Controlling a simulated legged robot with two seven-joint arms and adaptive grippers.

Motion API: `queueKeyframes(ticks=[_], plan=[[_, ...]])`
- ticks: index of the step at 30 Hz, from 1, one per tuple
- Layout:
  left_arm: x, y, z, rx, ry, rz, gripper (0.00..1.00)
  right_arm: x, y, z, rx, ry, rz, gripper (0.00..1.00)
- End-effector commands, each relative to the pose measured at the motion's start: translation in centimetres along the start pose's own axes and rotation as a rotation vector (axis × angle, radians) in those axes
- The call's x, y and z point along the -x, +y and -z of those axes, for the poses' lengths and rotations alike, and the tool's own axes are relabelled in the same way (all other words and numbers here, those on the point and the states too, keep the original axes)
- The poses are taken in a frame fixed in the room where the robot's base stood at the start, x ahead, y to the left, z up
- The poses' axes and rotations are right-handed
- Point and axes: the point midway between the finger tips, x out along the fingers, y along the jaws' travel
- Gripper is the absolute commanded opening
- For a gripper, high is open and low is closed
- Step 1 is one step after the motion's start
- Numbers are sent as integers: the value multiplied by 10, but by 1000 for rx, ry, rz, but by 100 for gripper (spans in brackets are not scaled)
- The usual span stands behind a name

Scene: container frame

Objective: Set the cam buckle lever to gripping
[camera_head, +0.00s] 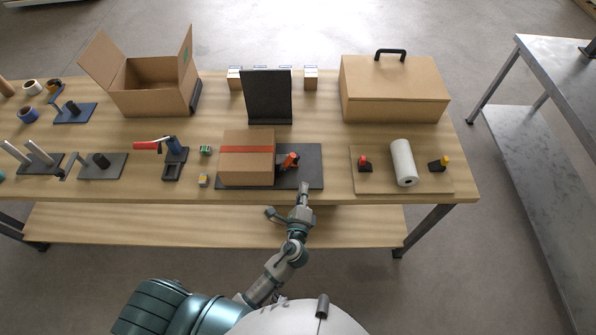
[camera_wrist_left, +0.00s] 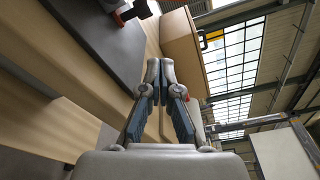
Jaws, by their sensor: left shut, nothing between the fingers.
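The cam buckle (camera_head: 280,166) is a dark body with an orange-red lever (camera_head: 291,159), at the right side of a cardboard box (camera_head: 245,168) with a red strap across it. Box and buckle are on a dark base plate (camera_head: 311,168). The lever appears tilted up to the right; its exact setting is too small to tell. My left gripper (camera_head: 304,187) is shut and empty at the plate's front edge, just right of and nearer than the buckle, apart from it. In the left wrist view its fingertips (camera_wrist_left: 160,68) meet, and a dark part with red (camera_wrist_left: 128,10) shows at the top.
A white roll (camera_head: 404,163) on a wooden board stands to the right. A large box with a handle (camera_head: 394,90) and a black upright panel (camera_head: 267,96) stand behind. A red-handled fixture (camera_head: 172,158) stands left.

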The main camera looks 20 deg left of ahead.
Motion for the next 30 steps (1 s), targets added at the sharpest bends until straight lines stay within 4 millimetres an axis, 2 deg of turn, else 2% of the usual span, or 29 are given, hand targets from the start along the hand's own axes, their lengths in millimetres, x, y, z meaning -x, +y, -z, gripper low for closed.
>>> queueKeyframes(ticks=[5,16,21,30], plan=[[-24,-2,-1,0,-3,2,0,3,0,1,0,1,0,40],[-101,-1,-1,1,-2,0,0,7,0,2,0,1,0,40],[-88,-2,-28,0,-1,0,0,22,2,4,0,4,-2,40],[-84,1,-38,2,0,-2,0,25,2,5,1,4,-2,40]])
